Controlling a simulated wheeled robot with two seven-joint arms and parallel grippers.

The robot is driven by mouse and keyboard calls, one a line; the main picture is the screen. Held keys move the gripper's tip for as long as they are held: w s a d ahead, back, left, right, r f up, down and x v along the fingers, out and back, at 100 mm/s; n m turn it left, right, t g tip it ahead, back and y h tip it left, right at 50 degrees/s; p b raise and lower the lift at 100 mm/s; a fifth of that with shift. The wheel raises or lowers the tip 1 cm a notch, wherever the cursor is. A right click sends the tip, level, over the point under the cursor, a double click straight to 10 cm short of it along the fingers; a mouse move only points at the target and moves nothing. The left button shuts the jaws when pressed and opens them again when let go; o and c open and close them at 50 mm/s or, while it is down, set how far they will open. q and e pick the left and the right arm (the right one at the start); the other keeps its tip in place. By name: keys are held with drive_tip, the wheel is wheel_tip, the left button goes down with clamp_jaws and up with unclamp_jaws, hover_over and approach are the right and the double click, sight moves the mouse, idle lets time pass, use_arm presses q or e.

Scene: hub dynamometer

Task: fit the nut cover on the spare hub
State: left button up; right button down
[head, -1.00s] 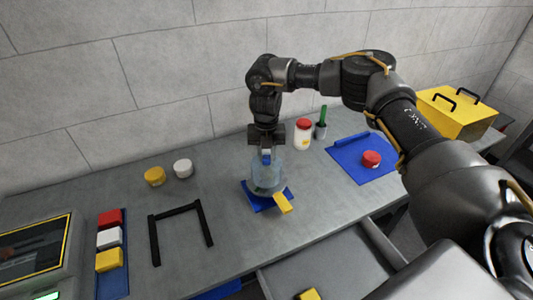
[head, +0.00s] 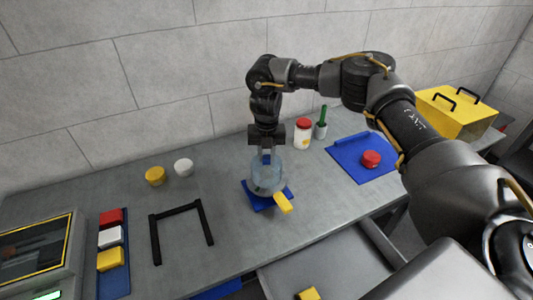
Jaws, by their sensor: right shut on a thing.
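My right gripper (head: 267,157) points down over the bench and is shut on a small blue piece at the top of a clear dome-shaped cover (head: 267,180). The clear cover is over or just above a blue mat (head: 251,199); I cannot tell whether it touches. A yellow tab (head: 284,203) sticks out at the mat's front right. What lies inside the clear cover is too blurred to make out, so I cannot pick out the nut cover or the spare hub with certainty. My left gripper is not in view.
A yellow cap (head: 155,176), white cap (head: 183,167) and black frame (head: 182,228) lie to the left. A red cap (head: 371,159) sits on a blue tray (head: 348,146). An open drawer (head: 335,272) is in front.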

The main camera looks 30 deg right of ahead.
drive_tip(key=shift+f+b, duration=0.3)
drive_tip(key=shift+f, duration=0.25)
drive_tip(key=c, duration=1.5)
unclamp_jaws()
drive_tip(key=shift+o, duration=0.2)
drive_tip(key=shift+r, duration=0.1)
wheel_tip(320, 180, up, 8)
drive_tip(key=p, duration=0.6)
drive_tip(key=shift+r+p, duration=0.2)
drive_tip(key=shift+p, duration=0.2)
wheel_tip(320, 180, up, 2)
drive_tip(key=shift+r+p, duration=0.2)
drive_tip(key=shift+p, duration=0.9)
